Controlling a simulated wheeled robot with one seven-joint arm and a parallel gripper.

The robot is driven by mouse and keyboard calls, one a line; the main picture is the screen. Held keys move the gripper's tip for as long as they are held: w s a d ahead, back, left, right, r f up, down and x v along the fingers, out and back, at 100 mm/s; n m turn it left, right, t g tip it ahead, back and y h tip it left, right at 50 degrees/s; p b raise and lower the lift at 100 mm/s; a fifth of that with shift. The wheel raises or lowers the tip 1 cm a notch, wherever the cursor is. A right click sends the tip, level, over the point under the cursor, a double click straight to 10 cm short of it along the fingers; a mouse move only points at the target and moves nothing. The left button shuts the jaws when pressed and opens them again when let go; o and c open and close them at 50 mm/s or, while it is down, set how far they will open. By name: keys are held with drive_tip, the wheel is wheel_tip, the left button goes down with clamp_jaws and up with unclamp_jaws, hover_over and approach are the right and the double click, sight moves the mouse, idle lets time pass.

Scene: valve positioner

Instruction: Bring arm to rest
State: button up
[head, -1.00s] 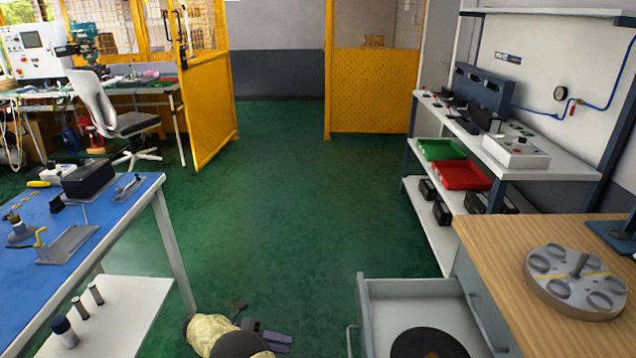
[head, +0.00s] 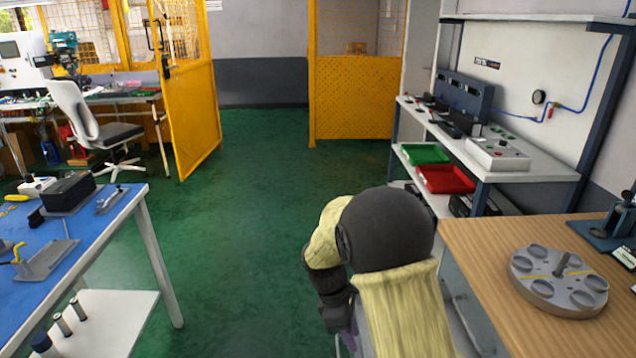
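My arm (head: 385,255), with a pale yellow sleeve and dark grey joints, rises from the bottom of the head view, right of centre. It is bent, and its far part hangs down on the left side. A dark part (head: 338,312) shows at the low end of that hanging section. My gripper's fingers are hidden or too unclear to make out, so I cannot tell whether they are open or shut. No held object is visible.
A blue-topped table (head: 90,235) stands at the left. The wooden bench at the right holds a round grey fixture (head: 558,283). A shelf rack with a green bin (head: 425,153) and a red bin (head: 445,179) is behind it. The green floor (head: 250,180) between is clear.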

drive_tip(key=s+d+r+m+t+y, duration=0.5)
drive_tip(key=s+d+m, duration=0.3)
drive_tip(key=s+m, duration=0.55)
wheel_tip(320, 180, up, 26)
drive_tip(key=w+m+h+p, duration=0.1)
drive_tip(key=m+p, duration=0.1)
drive_tip(key=p, duration=2.3)
drive_tip(key=shift+f, duration=0.1)
drive_tip(key=shift+d, duration=0.1)
